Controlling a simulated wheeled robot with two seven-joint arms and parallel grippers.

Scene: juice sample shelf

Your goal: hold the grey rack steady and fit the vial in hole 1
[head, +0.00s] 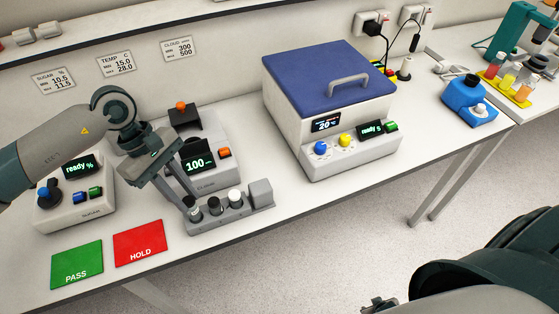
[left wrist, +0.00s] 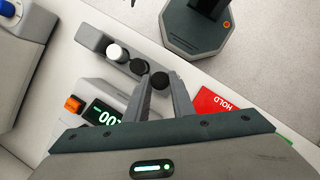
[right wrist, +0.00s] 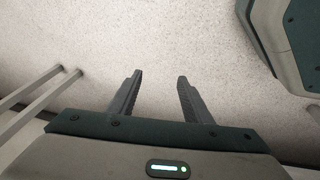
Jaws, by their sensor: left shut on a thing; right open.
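The grey rack (head: 235,222) lies along the bench's front edge, with a raised block at its right end. It also shows in the left wrist view (left wrist: 93,38). A white-capped vial (head: 235,196) and a black-capped vial (head: 214,204) stand in it. My left gripper (head: 188,203) is shut on another black-capped vial (left wrist: 159,80) at the rack's left end. I cannot tell how deep this vial sits in its hole. My right gripper (right wrist: 158,80) is open and empty over the floor, away from the rack.
A 100 display device (head: 200,160) stands just behind the rack. Red HOLD (head: 138,243) and green PASS (head: 77,265) mats lie left of it. A blue-lidded box (head: 330,80) stands to the right. The bench front right of the rack is clear.

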